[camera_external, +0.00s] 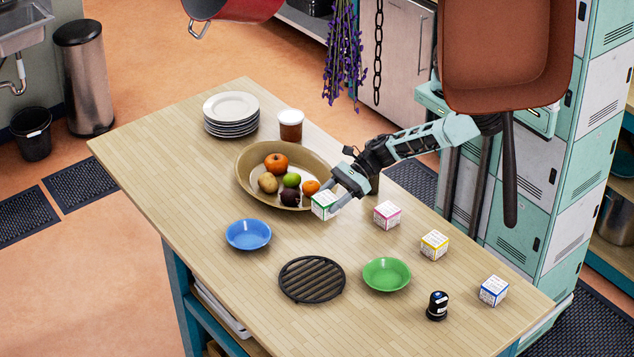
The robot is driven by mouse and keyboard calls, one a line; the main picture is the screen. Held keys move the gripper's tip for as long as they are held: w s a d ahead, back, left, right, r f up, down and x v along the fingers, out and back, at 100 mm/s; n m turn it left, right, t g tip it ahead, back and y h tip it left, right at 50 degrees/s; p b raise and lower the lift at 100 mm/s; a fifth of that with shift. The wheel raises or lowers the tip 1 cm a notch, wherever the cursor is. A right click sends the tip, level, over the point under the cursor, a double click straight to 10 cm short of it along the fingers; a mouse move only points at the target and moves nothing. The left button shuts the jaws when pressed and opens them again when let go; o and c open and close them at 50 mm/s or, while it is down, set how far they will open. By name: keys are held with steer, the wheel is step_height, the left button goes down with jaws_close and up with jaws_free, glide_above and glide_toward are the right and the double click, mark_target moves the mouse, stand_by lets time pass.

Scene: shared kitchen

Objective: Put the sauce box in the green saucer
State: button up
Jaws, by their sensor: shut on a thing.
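My gripper (336,197) is shut on a small white box with green edging (322,207), beside the right front rim of the fruit bowl. I cannot tell whether the held box touches the table. Similar white boxes stand on the table: one with pink (387,215), one with yellow (434,246) and one with blue (493,291). The print is too small to tell which is the sauce box. The green saucer (386,274) is empty, in front of and to the right of my gripper.
A wide bowl of fruit (248,186) lies left of my gripper. A blue saucer (248,234), a black round grate (312,279) and a small black jar (437,306) stand nearer. A plate stack (231,111) and a brown jar (291,125) stand behind. Pans hang overhead.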

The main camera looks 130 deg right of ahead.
steer(key=shift+a+r, duration=0.1)
steer(key=shift+r, duration=0.15)
steer(key=a+b, duration=0.3)
steer(key=a, duration=0.8)
steer(key=b, duration=0.2)
glide_above(390, 277)
step_height(390, 277, down, 8)
steer(key=shift+a+f+p, duration=0.1)
steer(key=shift+p, duration=1)
steer(key=shift+f, duration=0.45)
steer(key=shift+f, duration=0.1)
steer(key=shift+f, duration=0.2)
steer(key=o, duration=1)
steer(key=shift+r, duration=0.1)
steer(key=shift+o, duration=0.2)
